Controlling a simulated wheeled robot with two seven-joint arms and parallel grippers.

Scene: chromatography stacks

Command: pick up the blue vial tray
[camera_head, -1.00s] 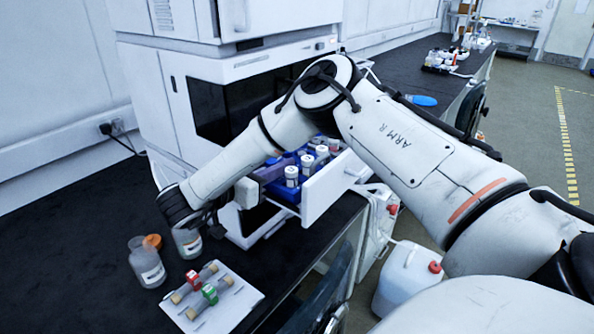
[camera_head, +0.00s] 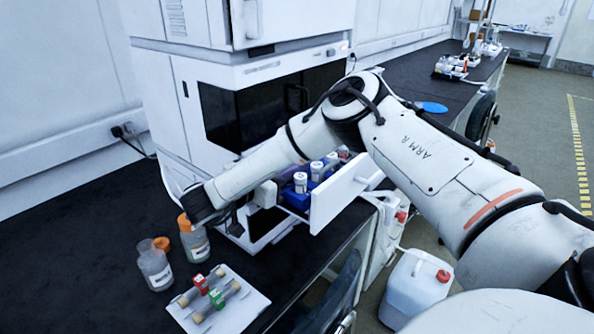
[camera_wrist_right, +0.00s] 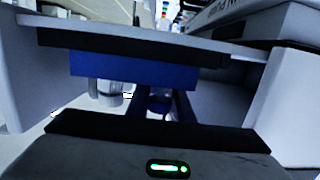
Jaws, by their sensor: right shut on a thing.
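The blue vial tray (camera_head: 293,200) sits in the pulled-out drawer of the white instrument, with several white-capped vials (camera_head: 316,170) standing in it. My forearm and the drawer front hide part of it. My right gripper (camera_head: 262,196) reaches in from the left side of the drawer and is shut on the tray's near edge. In the right wrist view the tray's blue side (camera_wrist_right: 145,68) fills the upper middle, directly ahead of the gripper (camera_wrist_right: 160,98). The exact grip contact is dark there. My left gripper is not in view.
The white drawer front (camera_head: 338,193) stands close to the tray. A white board (camera_head: 235,308) with red and green pieces lies in front. The bench at left is clear.

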